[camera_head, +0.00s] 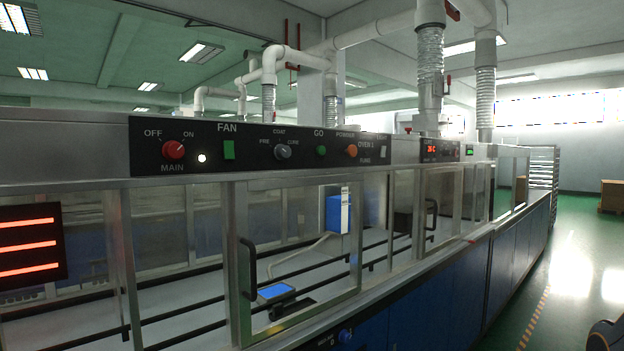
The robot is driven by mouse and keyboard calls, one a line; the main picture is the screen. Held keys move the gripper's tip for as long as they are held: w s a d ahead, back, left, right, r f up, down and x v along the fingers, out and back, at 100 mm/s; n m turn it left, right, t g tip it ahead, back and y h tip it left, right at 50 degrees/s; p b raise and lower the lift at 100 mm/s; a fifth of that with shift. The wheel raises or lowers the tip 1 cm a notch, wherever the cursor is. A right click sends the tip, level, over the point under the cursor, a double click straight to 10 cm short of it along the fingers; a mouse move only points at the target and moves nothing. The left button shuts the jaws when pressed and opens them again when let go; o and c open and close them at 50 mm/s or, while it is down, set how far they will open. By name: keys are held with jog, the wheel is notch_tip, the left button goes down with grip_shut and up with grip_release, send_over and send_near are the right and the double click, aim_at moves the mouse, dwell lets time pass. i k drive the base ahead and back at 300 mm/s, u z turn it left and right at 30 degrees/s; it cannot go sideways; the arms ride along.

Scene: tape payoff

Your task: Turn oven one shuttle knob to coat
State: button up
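The shuttle knob (282,152) is a small grey round knob on the black control panel (200,135) along the top of the oven line. Small lettering around it seems to read PRE at left, COAT above and CURE at right. Its pointer is too small to tell which mark it faces. Small text at the panel's right seems to name the oven. My gripper is not in view.
The panel also holds a red main knob (173,150), a green fan switch (229,150), a green button (320,151) and an orange knob (351,150). Below are glass doors with black handles (248,268). Green floor (570,270) is open at right; a dark shape fills the lower right corner.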

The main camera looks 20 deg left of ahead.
aim_at(281, 151)
jog(key=u, duration=1.25)
